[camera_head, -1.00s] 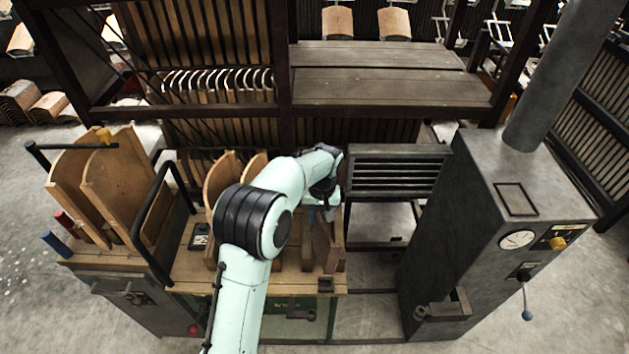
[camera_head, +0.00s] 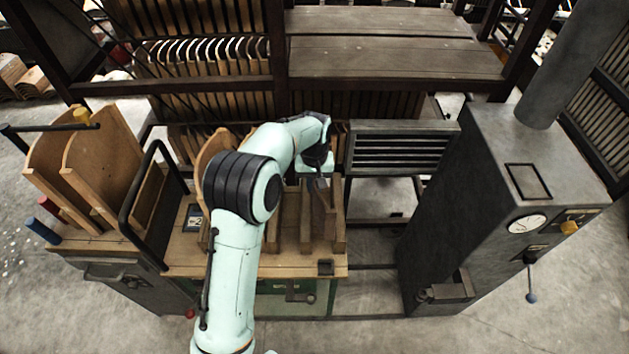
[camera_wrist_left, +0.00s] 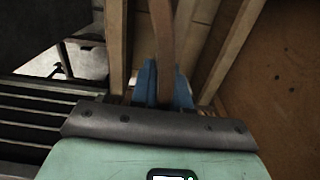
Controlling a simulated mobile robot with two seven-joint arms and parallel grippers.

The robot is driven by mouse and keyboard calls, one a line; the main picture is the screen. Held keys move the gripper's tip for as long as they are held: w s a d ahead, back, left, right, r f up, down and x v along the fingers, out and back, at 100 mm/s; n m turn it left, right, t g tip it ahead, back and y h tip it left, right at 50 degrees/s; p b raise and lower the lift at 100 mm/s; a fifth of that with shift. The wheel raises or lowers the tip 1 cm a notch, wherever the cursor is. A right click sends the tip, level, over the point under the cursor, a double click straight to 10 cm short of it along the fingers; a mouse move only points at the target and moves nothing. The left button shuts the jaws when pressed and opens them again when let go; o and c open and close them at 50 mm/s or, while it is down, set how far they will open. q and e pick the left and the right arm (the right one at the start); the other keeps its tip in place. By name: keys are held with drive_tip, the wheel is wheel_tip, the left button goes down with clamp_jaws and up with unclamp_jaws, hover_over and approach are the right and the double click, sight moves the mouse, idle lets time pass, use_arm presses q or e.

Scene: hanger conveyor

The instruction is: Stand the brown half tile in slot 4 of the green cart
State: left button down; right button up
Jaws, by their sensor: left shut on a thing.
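My left gripper (camera_head: 319,181) is over the right end of the green cart (camera_head: 262,262), which has a wooden top, upright wooden dividers and a green front. In the left wrist view its blue fingers (camera_wrist_left: 150,86) are shut on the upper edge of the brown half tile (camera_wrist_left: 163,35), seen as a narrow strip between wooden dividers. In the head view the tile (camera_head: 322,200) shows only partly below the gripper, among the rightmost dividers. Its lower edge and the slot number are hidden. My right gripper is out of view.
A cart with tall curved boards (camera_head: 103,165) and a black handle stands at left. A curved tile (camera_head: 213,150) stands behind my arm. A grey louvred box (camera_head: 402,148) and a dark machine with a gauge (camera_head: 527,223) are at right. Racks fill the back.

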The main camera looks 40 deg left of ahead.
use_arm(q)
drive_tip(key=shift+f+b, duration=2.45)
drive_tip(key=shift+f, duration=1.15)
drive_tip(key=shift+s+d+f, duration=0.15)
drive_tip(key=shift+s+f, duration=0.05)
drive_tip(key=shift+f, duration=0.45)
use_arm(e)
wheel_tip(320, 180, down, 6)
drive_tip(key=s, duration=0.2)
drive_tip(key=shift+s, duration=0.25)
use_arm(q)
drive_tip(key=c, duration=1)
unclamp_jaws()
drive_tip(key=shift+c, duration=0.2)
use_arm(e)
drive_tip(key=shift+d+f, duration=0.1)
use_arm(q)
drive_tip(key=shift+s+f, duration=0.1)
wheel_tip(320, 180, up, 15)
drive_tip(key=p, duration=0.1)
drive_tip(key=shift+w+d+f, duration=0.15)
drive_tip(key=shift+w, duration=0.2)
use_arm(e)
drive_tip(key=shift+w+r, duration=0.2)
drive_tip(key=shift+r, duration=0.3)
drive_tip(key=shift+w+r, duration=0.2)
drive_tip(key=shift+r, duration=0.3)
